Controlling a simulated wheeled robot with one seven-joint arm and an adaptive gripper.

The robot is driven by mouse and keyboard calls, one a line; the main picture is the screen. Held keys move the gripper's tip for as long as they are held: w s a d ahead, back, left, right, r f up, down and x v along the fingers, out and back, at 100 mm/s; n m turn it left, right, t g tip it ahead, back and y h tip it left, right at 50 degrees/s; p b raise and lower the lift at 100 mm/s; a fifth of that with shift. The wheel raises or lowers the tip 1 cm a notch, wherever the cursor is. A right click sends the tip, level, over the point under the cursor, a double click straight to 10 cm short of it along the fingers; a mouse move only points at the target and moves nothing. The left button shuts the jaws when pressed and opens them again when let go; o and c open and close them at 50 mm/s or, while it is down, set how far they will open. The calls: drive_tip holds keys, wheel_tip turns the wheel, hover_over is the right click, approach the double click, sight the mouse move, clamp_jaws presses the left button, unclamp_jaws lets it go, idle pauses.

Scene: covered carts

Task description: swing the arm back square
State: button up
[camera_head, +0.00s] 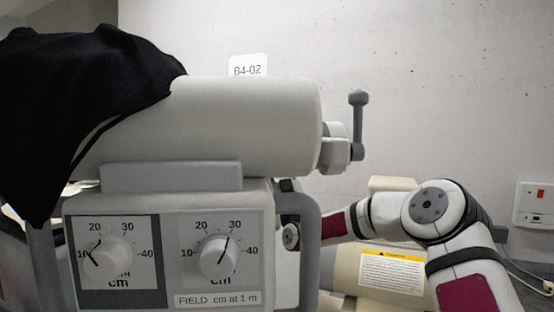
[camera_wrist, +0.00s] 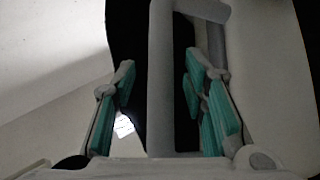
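A white horizontal tube head (camera_head: 225,125) sits on a grey collimator box (camera_head: 170,178) with two dials. The tube looks level in the head view. A grey handle bar (camera_head: 311,250) curves down the box's right side. My arm reaches in from the right, and my gripper is mostly hidden behind that bar in the head view. In the wrist view my gripper (camera_wrist: 160,95) is open, with teal pads on both sides of a pale upright bar (camera_wrist: 161,80). Gaps show between bar and pads, so no grip is visible. The supporting arm of the tube is not clearly visible.
A black cover (camera_head: 85,90) drapes over the left of the tube. A crank handle (camera_head: 357,125) sticks out at its right end. A cream body with a warning label (camera_head: 391,272) lies behind my arm. A wall socket (camera_head: 534,205) with cables is at far right.

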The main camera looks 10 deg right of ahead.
drive_tip(key=shift+x, duration=0.8)
clamp_jaws()
